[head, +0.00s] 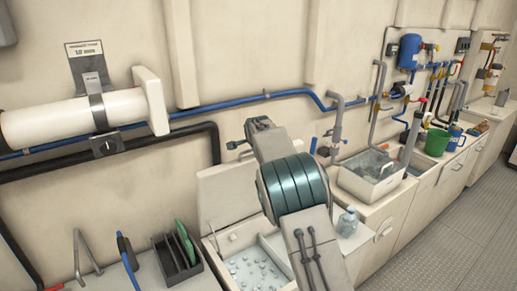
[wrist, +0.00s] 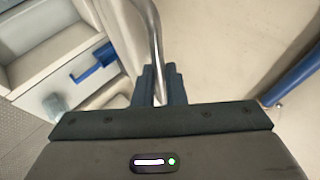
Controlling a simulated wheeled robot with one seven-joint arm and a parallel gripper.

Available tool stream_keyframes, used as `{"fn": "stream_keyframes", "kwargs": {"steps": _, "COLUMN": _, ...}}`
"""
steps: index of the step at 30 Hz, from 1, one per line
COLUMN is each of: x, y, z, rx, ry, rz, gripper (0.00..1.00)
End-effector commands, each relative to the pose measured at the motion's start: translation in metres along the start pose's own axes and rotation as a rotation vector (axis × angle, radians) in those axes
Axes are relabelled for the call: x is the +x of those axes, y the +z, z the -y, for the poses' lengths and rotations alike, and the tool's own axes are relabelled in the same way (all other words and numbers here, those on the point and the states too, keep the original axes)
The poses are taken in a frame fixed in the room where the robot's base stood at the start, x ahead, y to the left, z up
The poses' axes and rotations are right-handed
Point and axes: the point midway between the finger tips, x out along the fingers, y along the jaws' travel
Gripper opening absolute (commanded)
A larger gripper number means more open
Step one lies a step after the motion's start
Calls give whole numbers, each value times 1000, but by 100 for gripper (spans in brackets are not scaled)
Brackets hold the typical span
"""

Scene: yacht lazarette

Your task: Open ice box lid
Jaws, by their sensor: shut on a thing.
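The ice box (head: 211,243) is at the lower middle of the head view, with pale ice cubes inside. Its pale lid (head: 222,194) stands raised at the back, near the wall, so the box is open. My arm crosses in front and hides the right part of the box and lid. In the wrist view my gripper (wrist: 159,82) is shut on a curved metal bar (wrist: 151,35), with a dark finger on each side. I cannot tell from the views what the bar belongs to. My fingertips are not clearly visible in the head view.
A sink basin (head: 370,178) and a clear bottle (head: 347,221) are right of my arm. A dark rack (head: 178,262) with a green board stands left of the ice box. A blue pipe (head: 240,104) runs along the wall. Floor is free at the lower right.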

Motion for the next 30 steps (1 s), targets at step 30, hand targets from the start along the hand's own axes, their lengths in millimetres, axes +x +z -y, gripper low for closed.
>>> {"fn": "stream_keyframes", "kwargs": {"steps": 30, "x": -46, "y": 3, "z": 0, "rx": -2, "ry": -5, "rz": 1, "gripper": 33}}
